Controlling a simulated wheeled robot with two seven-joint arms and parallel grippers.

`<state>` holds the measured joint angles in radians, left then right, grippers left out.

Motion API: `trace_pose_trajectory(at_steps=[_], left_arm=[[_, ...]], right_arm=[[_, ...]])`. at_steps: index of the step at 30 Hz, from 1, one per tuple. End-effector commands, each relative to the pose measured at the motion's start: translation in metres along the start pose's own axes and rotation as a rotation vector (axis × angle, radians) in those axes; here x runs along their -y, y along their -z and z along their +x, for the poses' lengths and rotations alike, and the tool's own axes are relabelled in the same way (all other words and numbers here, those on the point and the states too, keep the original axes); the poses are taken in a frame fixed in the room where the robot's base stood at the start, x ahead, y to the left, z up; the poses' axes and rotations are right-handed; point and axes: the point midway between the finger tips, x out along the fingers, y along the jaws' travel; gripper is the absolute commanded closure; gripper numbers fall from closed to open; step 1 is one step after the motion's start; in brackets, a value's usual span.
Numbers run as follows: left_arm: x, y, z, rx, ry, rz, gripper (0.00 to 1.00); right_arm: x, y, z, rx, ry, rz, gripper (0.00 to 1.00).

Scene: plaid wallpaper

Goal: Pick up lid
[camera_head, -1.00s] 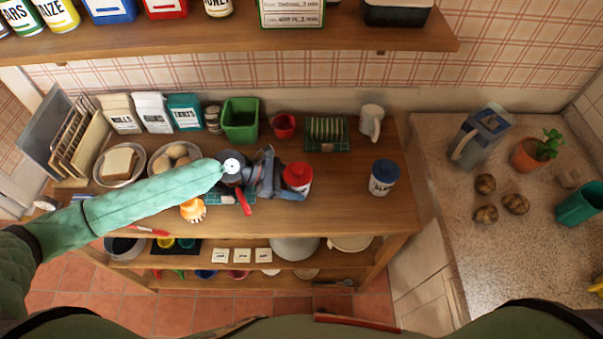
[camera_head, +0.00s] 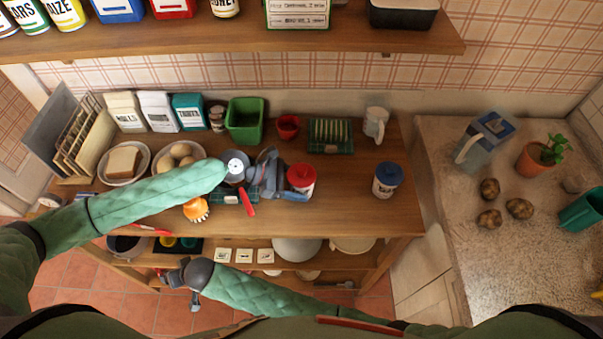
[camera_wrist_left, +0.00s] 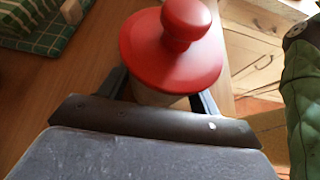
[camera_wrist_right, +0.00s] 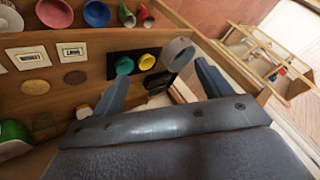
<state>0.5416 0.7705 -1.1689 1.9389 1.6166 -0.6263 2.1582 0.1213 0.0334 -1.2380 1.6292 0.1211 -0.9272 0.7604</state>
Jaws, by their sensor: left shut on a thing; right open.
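The red lid (camera_head: 301,174) with a round knob sits on a pale jar at the middle of the wooden table. In the left wrist view the lid (camera_wrist_left: 172,50) fills the space ahead of my gripper, with the jar body (camera_wrist_left: 155,97) below it. My left gripper (camera_head: 290,190) is at the jar, its fingers either side of the jar body, below the lid. It is shut on the jar. My right gripper (camera_head: 194,300) is open and empty, low in front of the lower shelf. Its two fingers show apart in the right wrist view (camera_wrist_right: 165,90).
A blue-lidded jar (camera_head: 387,180) stands to the right. A red cup (camera_head: 288,126), a green bin (camera_head: 246,121) and a white mug (camera_head: 376,122) stand behind. An orange item (camera_head: 196,210) lies near the front edge. Table between the two jars is clear.

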Motion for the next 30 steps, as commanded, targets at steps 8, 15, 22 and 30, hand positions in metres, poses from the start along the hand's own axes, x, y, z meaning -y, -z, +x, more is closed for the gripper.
trace_pose_trajectory(at_steps=[8, 15, 22, 30], left_arm=[[0.0, 0.0, 0.0, 0.0, 0.0, 0.0, 0.51], [0.0, 0.0, 0.0, 0.0, 0.0, 0.0, 0.51], [0.0, 0.0, 0.0, 0.0, 0.0, 0.0, 0.51], [0.0, 0.0, 0.0, 0.0, 0.0, 0.0, 0.51]], right_arm=[[0.042, 0.043, -0.075, 0.035, -0.002, -0.458, 0.23], [0.067, 0.051, -0.142, 0.09, -0.013, -0.865, 0.23], [0.076, 0.043, -0.207, 0.165, -0.027, -1.263, 0.23], [0.057, 0.033, -0.277, 0.295, -0.048, -1.69, 0.23]])
